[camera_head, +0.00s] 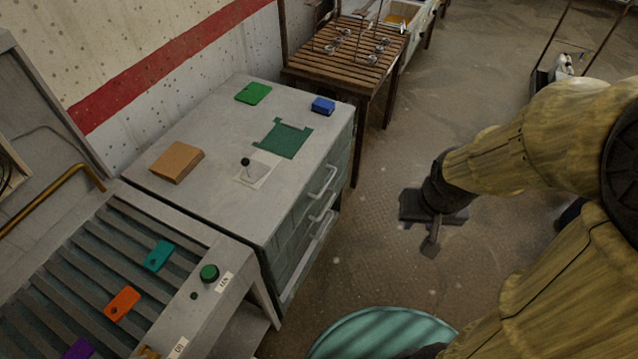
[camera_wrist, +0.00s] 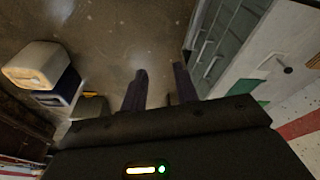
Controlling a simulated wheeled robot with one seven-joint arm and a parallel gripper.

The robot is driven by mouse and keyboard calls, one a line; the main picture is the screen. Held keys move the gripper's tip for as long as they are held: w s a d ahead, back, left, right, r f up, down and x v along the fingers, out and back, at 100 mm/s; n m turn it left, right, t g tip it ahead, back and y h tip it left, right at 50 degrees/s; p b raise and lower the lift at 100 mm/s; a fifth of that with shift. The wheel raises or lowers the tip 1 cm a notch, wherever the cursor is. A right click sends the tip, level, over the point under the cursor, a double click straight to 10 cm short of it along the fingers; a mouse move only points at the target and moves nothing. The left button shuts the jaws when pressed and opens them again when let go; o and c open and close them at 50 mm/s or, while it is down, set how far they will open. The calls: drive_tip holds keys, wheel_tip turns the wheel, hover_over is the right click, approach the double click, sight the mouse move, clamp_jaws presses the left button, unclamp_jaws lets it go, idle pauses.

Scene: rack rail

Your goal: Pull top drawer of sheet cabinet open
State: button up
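The sheet cabinet (camera_head: 210,110) is a pale grey unit with greenish drawer fronts on its right side. The top drawer's handle (camera_head: 322,181) is a light bar, with other handles below it. The top drawer looks shut. My gripper (camera_head: 432,238) hangs over the floor to the right of the cabinet, apart from the handles. In the wrist view, the two dark fingers (camera_wrist: 160,88) stand apart with nothing between them. The cabinet shows there to the right of the fingers, with its drawer handles (camera_wrist: 206,50) towards them.
On the cabinet top lie a brown block (camera_head: 177,161), green pieces (camera_head: 284,138), a blue box (camera_head: 323,105) and a black knob (camera_head: 245,161). A roller conveyor (camera_head: 130,285) stands in front. A slatted wooden table (camera_head: 345,55) stands behind. Floor right of the drawers is clear; a round teal top (camera_head: 380,330) is nearer.

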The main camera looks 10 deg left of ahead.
drive_tip(key=shift+s, duration=0.15)
drive_tip(key=w+a+f+m+g+y+b, duration=0.1)
drive_tip(key=w+a+f+m+y+b, duration=0.2)
drive_tip(key=w+f+m+b, duration=0.6)
drive_tip(key=w+a+f+m+g+y+b, duration=0.2)
drive_tip(key=w+a+f+m+y+b, duration=0.25)
drive_tip(key=f+m, duration=0.8)
drive_tip(key=w+d+f+m+t+y+b, duration=0.2)
drive_tip(key=w+f+m+t+y+b, duration=0.3)
drive_tip(key=w+f+m+b, duration=0.7)
drive_tip(key=w+f+m+y, duration=0.1)
drive_tip(key=w+m+y, duration=0.1)
drive_tip(key=w+m, duration=0.3)
drive_tip(key=shift+d+f+m+t, duration=0.2)
drive_tip(key=shift+m+t, duration=0.2)
drive_tip(key=shift+m, duration=0.45)
drive_tip(key=shift+a, duration=0.15)
